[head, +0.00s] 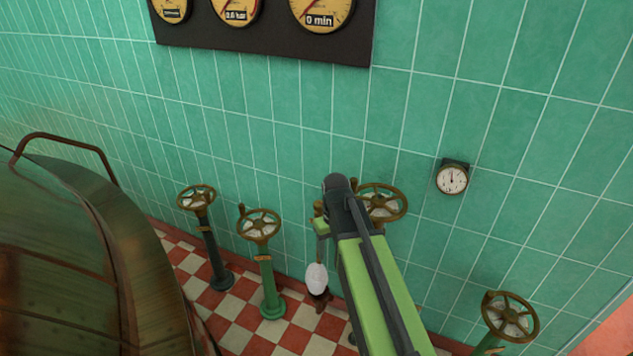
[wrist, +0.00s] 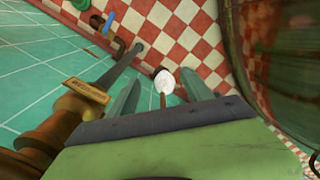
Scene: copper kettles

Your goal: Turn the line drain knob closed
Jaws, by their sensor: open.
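No readable label picks out the line drain knob. A white rounded knob (head: 317,278) is low near the wall, among brown fittings close to the floor. In the wrist view the white knob (wrist: 164,80) appears between my two fingers, with no visible contact; I cannot tell the gap. My gripper (head: 321,258) points down above it, open and empty, partly hidden behind my arm in the head view. The wrist view shows the fingers of my gripper (wrist: 160,84) spread apart. A brass fitting with a small tag (wrist: 87,90), its text unreadable, is close at the left.
Brass handwheels on posts stand left (head: 197,197) and centre-left (head: 259,225). Another handwheel (head: 382,203) is just right of my arm, and one (head: 510,316) is at lower right. A large copper kettle (head: 75,260) fills the left. The tiled wall (head: 450,100) is close behind.

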